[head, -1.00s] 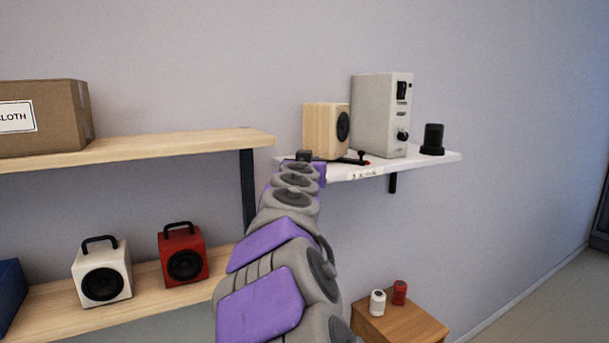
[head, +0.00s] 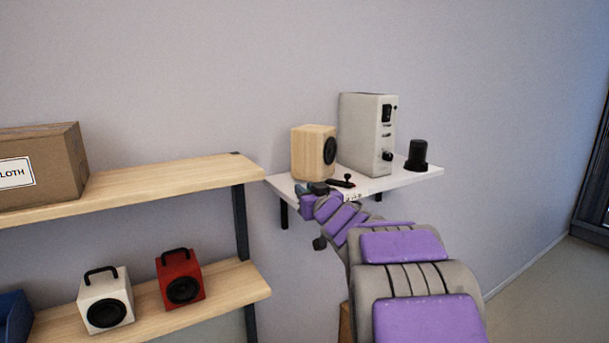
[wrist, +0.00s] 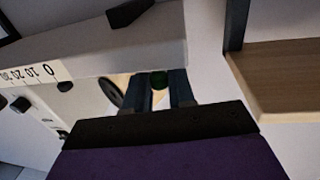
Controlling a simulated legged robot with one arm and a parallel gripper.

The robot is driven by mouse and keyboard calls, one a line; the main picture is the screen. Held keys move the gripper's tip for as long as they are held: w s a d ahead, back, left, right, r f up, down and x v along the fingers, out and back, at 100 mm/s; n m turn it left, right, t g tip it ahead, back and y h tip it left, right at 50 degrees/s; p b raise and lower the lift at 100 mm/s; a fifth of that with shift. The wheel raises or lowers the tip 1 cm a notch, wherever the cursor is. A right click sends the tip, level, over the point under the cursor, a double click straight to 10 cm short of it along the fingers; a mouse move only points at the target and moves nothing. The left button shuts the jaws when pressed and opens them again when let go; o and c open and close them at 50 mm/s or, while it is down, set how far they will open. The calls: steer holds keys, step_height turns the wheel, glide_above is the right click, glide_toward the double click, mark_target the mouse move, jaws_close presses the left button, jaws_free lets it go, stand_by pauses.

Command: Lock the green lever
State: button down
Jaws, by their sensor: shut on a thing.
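The green lever's end (wrist: 159,80) shows as a small dark green knob between the two fingers in the wrist view. My gripper (wrist: 160,84) is shut on it, one finger on each side. The rest of the lever is hidden, and its angle cannot be told. In the head view my gripper (head: 308,189) is at the front left edge of the white shelf (head: 418,180), below the wooden speaker (head: 313,153). The lever cannot be made out there.
A black stick control (head: 346,180) stands just right of my gripper. A grey unit (head: 366,134) and a black cylinder (head: 417,155) stand farther right. A scale label (wrist: 28,74) is on the shelf edge. A wooden rack (head: 170,182) with a box (head: 45,165) stands left.

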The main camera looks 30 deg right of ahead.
steer(key=shift+d+r+n+y+p, duration=0.25)
steer(key=shift+y+p, duration=0.35)
steer(key=shift+p, duration=0.6)
steer(key=shift+f+n+y+p, duration=0.15)
steer(key=shift+n+y+p, duration=0.35)
steer(key=shift+p, duration=0.7)
steer(key=shift+f+y+p, duration=0.1)
steer(key=shift+y+p, duration=0.2)
steer(key=shift+p, duration=0.25)
steer(key=c, duration=1.4)
jaws_free()
steer(key=o, duration=0.3)
steer(key=shift+w+d+f, duration=0.1)
steer(key=shift+w+d, duration=0.05)
steer(key=s+d, duration=0.1)
steer(key=s, duration=1.6)
steer(key=shift+s+b, duration=0.2)
steer(key=shift+b, duration=0.1)
